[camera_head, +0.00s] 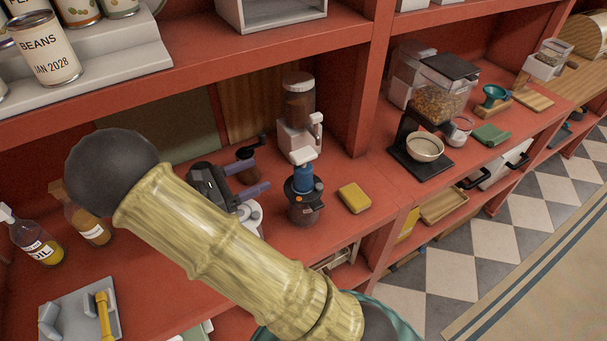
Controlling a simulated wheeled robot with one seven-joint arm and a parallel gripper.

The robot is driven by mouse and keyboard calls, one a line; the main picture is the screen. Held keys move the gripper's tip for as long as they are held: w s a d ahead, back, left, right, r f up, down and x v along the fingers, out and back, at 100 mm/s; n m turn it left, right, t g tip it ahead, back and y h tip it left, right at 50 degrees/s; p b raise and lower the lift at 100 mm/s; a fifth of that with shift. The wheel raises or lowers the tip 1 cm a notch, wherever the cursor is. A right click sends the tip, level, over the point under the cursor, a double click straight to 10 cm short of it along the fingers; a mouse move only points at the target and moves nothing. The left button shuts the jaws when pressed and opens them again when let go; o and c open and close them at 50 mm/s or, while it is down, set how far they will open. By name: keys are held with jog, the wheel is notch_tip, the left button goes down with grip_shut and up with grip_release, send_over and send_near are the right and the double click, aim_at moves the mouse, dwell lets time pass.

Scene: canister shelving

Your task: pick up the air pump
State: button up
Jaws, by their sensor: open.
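The air pump (303,178) appears to be the blue cylinder with a white handle on top. It stands upright on the black lid of a small jar (304,212) with dark contents, on the red counter. My gripper (261,174) is to the left of the pump, its two purple fingers apart and pointing right toward it. A visible gap lies between the fingertips and the pump, and nothing is seen held. My arm hides part of the counter below and left of the gripper.
A coffee dispenser (298,110) stands close behind the pump. A yellow block (355,198) lies to its right. A brown item and a white round item sit near my gripper. Bottles (36,240) stand at left. The red upper shelf (270,50) overhangs the counter's back.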

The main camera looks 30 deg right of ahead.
aim_at(292, 161)
jog(key=d+p, duration=0.3)
jog(key=d, duration=0.7)
jog(key=shift+w+d, duration=0.1)
jog(key=shift+w, duration=0.05)
jog(key=shift+d, duration=0.2)
jog(key=shift+w+a, duration=0.1)
jog(key=shift+w, duration=0.05)
jog(key=shift+s, duration=0.2)
jog(key=shift+d+r+p, duration=0.1)
jog(key=shift+d+p, duration=0.3)
jog(key=shift+p, duration=0.15)
jog(key=d, duration=0.1)
jog(key=d+p, duration=0.1)
jog(key=d, duration=0.1)
jog(key=d+p, duration=0.1)
jog(key=shift+w+d+f, duration=0.1)
jog(key=shift+d+f, duration=0.2)
jog(key=shift+a, duration=0.1)
jog(key=shift+c, duration=0.4)
